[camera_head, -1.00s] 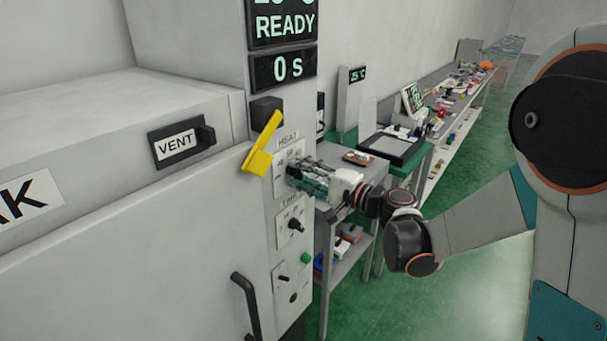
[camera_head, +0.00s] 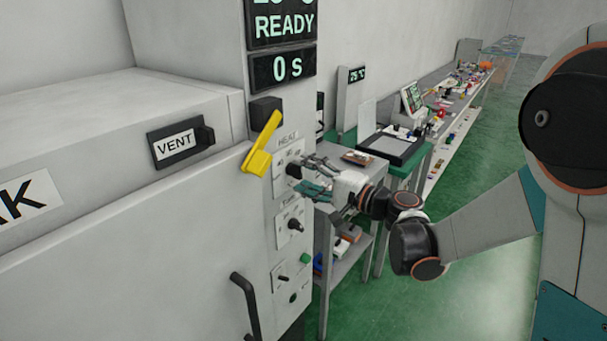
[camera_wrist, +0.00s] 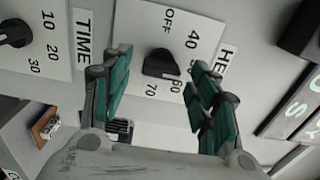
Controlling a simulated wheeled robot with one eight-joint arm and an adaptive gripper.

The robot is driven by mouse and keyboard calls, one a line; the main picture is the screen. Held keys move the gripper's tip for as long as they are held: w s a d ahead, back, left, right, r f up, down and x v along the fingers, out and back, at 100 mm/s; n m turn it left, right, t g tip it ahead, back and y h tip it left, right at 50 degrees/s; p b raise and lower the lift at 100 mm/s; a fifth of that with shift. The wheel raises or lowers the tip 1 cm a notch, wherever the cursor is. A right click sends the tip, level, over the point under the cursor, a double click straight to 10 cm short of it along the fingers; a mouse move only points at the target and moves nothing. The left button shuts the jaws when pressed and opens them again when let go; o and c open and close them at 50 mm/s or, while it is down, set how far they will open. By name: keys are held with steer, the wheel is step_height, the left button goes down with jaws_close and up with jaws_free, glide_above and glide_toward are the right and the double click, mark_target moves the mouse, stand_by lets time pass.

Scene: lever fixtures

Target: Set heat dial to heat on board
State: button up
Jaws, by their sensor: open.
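The heat dial (camera_wrist: 161,63) is a black knob on a white plate marked OFF, 40, 60 and 70 in the wrist view. Its bar lies roughly crosswise there, one end toward the 60 side; the exact setting is unclear. The HEAT label is partly hidden by a finger. In the head view the heat dial (camera_head: 293,171) sits on the narrow front panel (camera_head: 285,205). My gripper (camera_head: 306,174) is open in front of it, its teal-padded fingers spread to either side of the dial. I see no grip on it.
The time dial (camera_head: 295,224) sits just below, with a green button (camera_head: 305,258) and switch under it. A yellow lever (camera_head: 263,145) projects above left. A black door handle (camera_head: 246,305) is lower left. A side table stands behind my gripper.

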steer(key=v, duration=1)
steer(key=shift+s+d, duration=0.25)
steer(key=shift+s, duration=0.05)
